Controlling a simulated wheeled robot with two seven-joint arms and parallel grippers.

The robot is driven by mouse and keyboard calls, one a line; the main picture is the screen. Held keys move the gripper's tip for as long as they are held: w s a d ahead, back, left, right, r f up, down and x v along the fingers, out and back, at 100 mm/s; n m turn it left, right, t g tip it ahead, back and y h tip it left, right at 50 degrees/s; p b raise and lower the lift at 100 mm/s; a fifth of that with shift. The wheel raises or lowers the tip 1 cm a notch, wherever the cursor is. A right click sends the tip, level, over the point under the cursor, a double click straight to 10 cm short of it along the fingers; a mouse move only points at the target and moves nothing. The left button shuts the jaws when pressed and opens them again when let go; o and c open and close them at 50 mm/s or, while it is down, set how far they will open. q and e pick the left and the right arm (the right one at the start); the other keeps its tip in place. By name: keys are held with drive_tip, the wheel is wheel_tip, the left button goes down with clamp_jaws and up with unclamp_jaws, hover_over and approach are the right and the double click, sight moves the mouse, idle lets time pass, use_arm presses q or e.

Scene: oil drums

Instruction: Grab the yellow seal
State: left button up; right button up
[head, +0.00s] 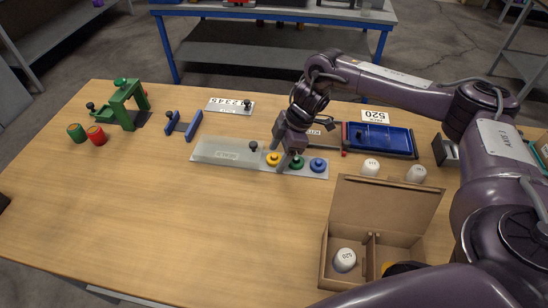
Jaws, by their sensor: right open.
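The yellow seal (273,159) sits on a grey metal plate (225,153) near the middle of the table. A green seal (297,163) and a blue seal (318,165) stand to its right on the same plate. My right gripper (283,160) is open over the plate, its fingers pointing down close to the yellow and green seals. One finger comes down between these two seals. I cannot tell whether it touches either. My left gripper is not in view.
An open cardboard box (372,235) holding a white cap stands front right. A blue tray (380,139) lies behind the plate. A green press (126,106) and small drums (96,135) are at left. The front left table is clear.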

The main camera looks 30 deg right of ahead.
drive_tip(key=c, duration=1)
drive_tip(key=shift+r, duration=0.1)
drive_tip(key=shift+c, duration=0.2)
